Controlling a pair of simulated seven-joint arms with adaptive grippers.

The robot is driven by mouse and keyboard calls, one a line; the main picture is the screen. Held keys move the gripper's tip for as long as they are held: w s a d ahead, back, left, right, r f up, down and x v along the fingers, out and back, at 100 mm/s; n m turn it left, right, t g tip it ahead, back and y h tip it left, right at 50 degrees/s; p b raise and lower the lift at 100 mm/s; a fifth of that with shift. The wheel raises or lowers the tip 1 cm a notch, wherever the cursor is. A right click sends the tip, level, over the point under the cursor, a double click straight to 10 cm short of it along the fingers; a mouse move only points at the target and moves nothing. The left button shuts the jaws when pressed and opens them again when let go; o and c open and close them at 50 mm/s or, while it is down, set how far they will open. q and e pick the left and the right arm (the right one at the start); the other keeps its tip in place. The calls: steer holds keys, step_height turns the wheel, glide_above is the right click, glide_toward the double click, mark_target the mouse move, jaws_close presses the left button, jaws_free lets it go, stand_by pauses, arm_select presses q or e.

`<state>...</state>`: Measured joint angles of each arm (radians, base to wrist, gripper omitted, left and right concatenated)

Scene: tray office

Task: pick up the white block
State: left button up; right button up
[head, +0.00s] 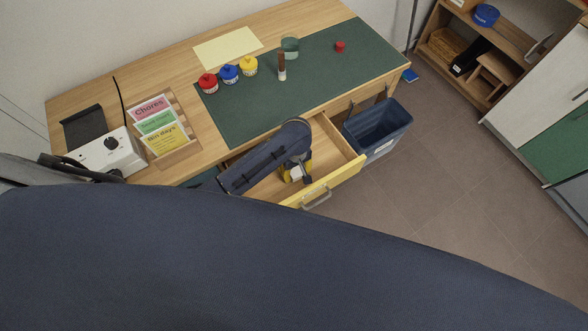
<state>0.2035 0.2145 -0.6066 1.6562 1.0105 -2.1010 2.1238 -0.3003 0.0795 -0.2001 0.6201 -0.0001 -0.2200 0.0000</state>
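The white block (296,173) shows as a small pale patch inside the open drawer, partly hidden under my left gripper. My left gripper (297,177) reaches down into the drawer, with small yellow parts showing on either side of the white patch. It is right at the block, but I cannot tell whether its fingers are closed on it or only around it. My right gripper is not in view.
The drawer has a yellow front (335,183) and wooden walls close around the gripper. A blue bin (378,128) stands just right of it. Above lies the desk with a green mat (345,75), paint pots, a brush and a card holder (178,152).

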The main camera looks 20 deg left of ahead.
arm_select(q)
steer(key=c, duration=0.8)
steer(key=shift+o, duration=0.2)
steer(key=shift+r, duration=0.15)
